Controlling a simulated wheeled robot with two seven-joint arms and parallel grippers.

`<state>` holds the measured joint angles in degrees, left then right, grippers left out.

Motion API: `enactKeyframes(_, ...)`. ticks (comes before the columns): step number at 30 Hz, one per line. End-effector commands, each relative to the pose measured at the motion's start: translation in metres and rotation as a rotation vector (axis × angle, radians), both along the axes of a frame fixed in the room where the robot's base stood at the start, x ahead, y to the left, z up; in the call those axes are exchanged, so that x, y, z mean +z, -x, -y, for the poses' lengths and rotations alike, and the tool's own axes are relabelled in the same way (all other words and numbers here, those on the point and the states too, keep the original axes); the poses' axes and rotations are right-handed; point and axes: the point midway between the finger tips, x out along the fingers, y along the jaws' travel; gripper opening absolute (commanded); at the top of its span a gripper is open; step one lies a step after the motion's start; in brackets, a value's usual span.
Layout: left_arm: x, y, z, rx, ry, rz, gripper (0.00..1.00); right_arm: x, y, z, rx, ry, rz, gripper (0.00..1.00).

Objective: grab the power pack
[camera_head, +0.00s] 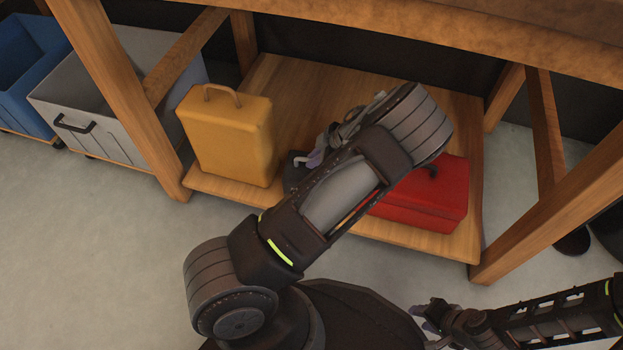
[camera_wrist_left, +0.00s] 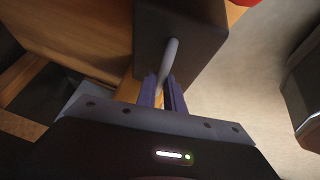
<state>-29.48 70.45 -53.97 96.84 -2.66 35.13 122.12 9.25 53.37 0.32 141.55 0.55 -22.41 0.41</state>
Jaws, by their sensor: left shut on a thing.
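The power pack appears to be the dark box (camera_wrist_left: 195,30) with a thin grey handle (camera_wrist_left: 169,62) in the left wrist view. My left gripper (camera_wrist_left: 162,93) is shut on that handle, with a finger on either side of it. In the head view only a dark edge of the box (camera_head: 295,170) shows on the low wooden shelf, between the yellow case and the red toolbox. My left arm hides the rest, and my left gripper (camera_head: 314,158) is partly hidden too. My right gripper (camera_head: 428,318) is low at the right, away from the shelf; its opening is unclear.
A yellow case (camera_head: 228,137) stands left of the box and a red toolbox (camera_head: 430,205) lies to its right. Wooden table legs (camera_head: 130,95) and a top beam (camera_head: 400,35) frame the shelf. Grey (camera_head: 125,125) and blue (camera_head: 22,70) bins stand at the left.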

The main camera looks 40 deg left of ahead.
Motion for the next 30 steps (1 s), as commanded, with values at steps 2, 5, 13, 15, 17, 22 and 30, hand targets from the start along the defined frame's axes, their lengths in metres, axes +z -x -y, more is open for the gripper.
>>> enactKeyframes(2,0.000,0.000,0.000,0.003,0.001,0.000,0.00,0.000,0.000,0.000,0.000,0.000,0.000,0.36)
enactKeyframes(5,0.000,0.000,0.000,0.003,0.001,0.000,0.00,0.000,0.000,0.000,0.000,0.000,0.000,0.36)
enactKeyframes(13,0.000,0.000,0.001,0.003,0.002,0.000,0.00,0.000,0.000,0.000,0.000,0.000,0.000,0.36)
enactKeyframes(15,0.002,0.000,0.000,0.002,0.000,0.001,0.00,0.000,0.000,0.000,0.000,0.000,0.000,0.36)
enactKeyframes(17,0.002,0.000,0.000,0.002,0.000,0.001,0.00,0.000,0.000,0.000,0.000,0.000,0.000,0.36)
enactKeyframes(22,0.003,-0.001,0.000,0.001,-0.001,0.002,0.00,0.001,0.000,0.000,0.000,0.000,0.000,0.36)
enactKeyframes(30,0.028,-0.002,0.000,0.000,-0.001,0.005,0.00,0.013,0.001,0.000,0.002,-0.001,-0.003,0.36)
